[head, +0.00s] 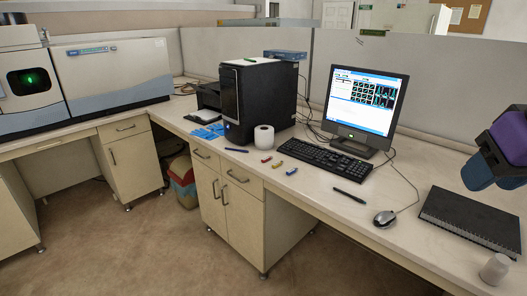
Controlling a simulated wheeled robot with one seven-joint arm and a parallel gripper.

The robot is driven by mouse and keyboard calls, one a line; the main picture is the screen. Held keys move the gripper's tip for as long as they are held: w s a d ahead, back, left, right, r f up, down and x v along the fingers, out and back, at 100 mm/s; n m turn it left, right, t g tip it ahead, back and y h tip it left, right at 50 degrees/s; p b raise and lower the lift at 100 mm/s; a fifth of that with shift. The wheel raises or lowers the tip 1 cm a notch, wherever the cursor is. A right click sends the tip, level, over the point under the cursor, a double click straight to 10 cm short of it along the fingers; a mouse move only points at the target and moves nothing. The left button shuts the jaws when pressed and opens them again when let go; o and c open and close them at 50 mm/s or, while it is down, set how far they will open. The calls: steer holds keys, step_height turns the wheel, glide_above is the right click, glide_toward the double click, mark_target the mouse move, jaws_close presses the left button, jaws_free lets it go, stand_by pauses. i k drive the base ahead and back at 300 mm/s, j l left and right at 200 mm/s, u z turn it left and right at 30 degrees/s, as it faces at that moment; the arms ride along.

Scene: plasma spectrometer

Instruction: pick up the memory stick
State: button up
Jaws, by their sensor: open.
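Three small stick-shaped items lie in a slanting row near the desk's front edge, in front of the keyboard: a red one (266,159), a yellow one (277,164) and a blue one (291,171). They look like memory sticks, but they are too small to tell for sure, or to tell which one the task means. My gripper (494,180), purple and dark blue, is at the right edge of the head view, above the black notebook. It is open, with nothing visible between its fingers, and far to the right of the sticks.
The white desk holds a keyboard (325,158), monitor (360,103), computer tower (262,97), white paper roll (264,138), dark pen (350,195), mouse (384,218), black notebook (470,219) and white cup (494,269). A dark blue pen (236,150) lies left of the sticks.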

mark_target(278, 164)
steer(key=i+j, duration=0.4)
steer(key=i, duration=0.2)
steer(key=i+j, duration=0.4)
steer(key=i, duration=0.15)
